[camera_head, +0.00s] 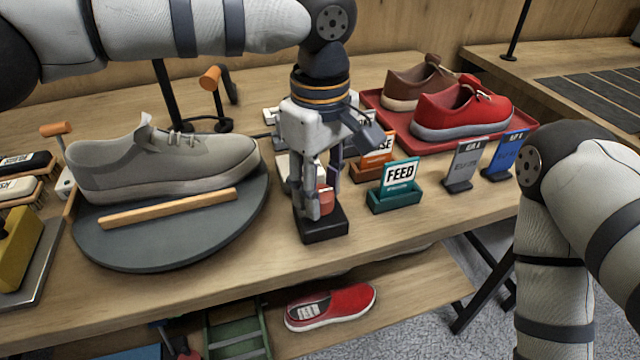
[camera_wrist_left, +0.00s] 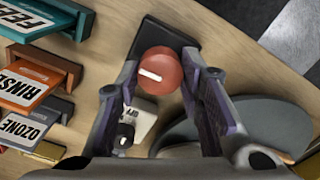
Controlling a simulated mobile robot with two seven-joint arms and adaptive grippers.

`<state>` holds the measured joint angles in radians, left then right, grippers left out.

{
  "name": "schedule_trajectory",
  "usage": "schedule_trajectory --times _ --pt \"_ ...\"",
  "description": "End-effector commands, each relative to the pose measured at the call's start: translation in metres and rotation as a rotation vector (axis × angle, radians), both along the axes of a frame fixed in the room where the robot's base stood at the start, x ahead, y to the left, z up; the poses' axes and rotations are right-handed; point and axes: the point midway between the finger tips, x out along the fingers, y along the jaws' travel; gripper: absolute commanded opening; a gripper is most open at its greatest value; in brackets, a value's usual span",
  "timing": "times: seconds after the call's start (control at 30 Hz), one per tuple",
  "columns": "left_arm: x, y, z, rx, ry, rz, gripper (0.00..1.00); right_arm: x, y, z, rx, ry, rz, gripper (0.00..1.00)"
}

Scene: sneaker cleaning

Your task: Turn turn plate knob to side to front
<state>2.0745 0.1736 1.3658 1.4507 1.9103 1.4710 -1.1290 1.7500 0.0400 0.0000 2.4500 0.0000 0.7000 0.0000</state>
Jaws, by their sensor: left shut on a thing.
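The turn plate knob (camera_wrist_left: 160,71) is a round red-orange knob with a white pointer line, on a black base (camera_head: 322,224). In the head view the knob (camera_head: 325,199) is partly hidden by my left gripper (camera_head: 318,205), which points down over the base. In the left wrist view the two fingers (camera_wrist_left: 167,75) stand on either side of the knob and are shut on it. The turn plate (camera_head: 150,240) is a dark grey disc carrying a grey sneaker (camera_head: 165,165) and a wooden bar (camera_head: 170,207). My right gripper is out of view.
A green FEED card holder (camera_head: 394,195) and several other card holders stand right of the knob. A red tray (camera_head: 400,128) with brown and red shoes is behind them. Brushes (camera_head: 22,175) lie at the far left. A red shoe (camera_head: 330,306) is on the lower shelf.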

Motion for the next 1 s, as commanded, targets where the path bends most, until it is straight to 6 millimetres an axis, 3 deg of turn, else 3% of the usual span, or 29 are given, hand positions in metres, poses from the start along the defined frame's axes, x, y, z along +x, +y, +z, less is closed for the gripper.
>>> schedule_trajectory --times 0.33,0.37,0.43,0.47,0.77,0.87,1.0 --pt "0.000 0.000 0.000 0.001 0.001 -0.001 0.06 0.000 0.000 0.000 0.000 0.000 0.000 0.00" --pt "0.000 0.000 0.000 0.001 0.001 -0.001 0.36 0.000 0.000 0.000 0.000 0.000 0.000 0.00" --pt "0.000 0.000 0.000 0.001 0.001 0.000 0.52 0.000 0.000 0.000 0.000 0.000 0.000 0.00" --pt "0.000 0.000 0.000 0.001 0.001 0.000 0.55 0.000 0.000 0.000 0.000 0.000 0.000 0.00" --pt "0.000 0.000 0.002 0.001 -0.001 0.000 0.55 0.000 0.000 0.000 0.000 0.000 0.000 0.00" --pt "0.001 0.000 0.018 -0.001 -0.004 0.000 0.55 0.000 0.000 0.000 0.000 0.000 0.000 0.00" --pt "0.001 0.000 0.057 -0.001 -0.006 0.001 0.55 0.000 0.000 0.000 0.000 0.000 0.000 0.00"
